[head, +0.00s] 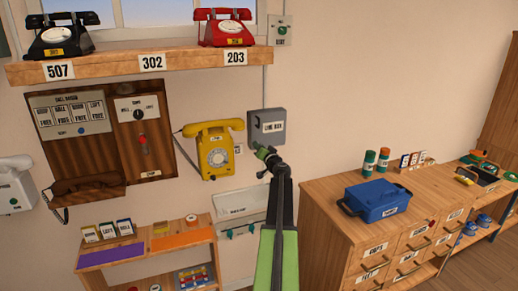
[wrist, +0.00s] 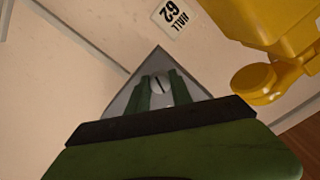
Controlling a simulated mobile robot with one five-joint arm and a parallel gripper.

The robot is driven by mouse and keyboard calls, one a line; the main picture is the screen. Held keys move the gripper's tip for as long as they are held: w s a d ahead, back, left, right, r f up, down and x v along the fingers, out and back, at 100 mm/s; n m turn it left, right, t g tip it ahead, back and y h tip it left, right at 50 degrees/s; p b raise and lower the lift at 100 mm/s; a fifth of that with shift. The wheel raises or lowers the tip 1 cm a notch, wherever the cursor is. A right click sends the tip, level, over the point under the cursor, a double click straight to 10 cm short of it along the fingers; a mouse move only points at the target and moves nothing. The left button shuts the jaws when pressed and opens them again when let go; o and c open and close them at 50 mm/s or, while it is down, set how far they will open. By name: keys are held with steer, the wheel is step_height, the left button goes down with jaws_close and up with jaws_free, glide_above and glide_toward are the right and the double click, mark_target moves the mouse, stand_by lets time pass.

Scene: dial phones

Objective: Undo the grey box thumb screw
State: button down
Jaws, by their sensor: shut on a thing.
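The grey box (head: 267,126), labelled "LINE BOX", is fixed to the wall right of the yellow phone. My gripper (head: 264,154) reaches up to the lower edge of this box. In the wrist view my gripper (wrist: 160,90) has its two green fingers close together on either side of the thumb screw (wrist: 160,84), a small round pale head with a dark slot. The fingers are shut on it. The grey box's underside (wrist: 158,63) shows behind the fingers. In the head view the screw is hidden by my gripper.
The yellow wall phone (head: 214,150) hangs just left of the box; its handset end (wrist: 255,84) is close to my gripper. Below is a pale wall panel (head: 240,205). A wooden cabinet with a blue toolbox (head: 376,198) stands right. The wall right of the box is clear.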

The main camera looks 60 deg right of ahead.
steer(key=shift+n, duration=4)
steer(key=c, duration=1.1)
jaws_free()
steer(key=shift+c, duration=0.2)
steer(key=v, duration=1.7)
steer(key=shift+a, duration=0.15)
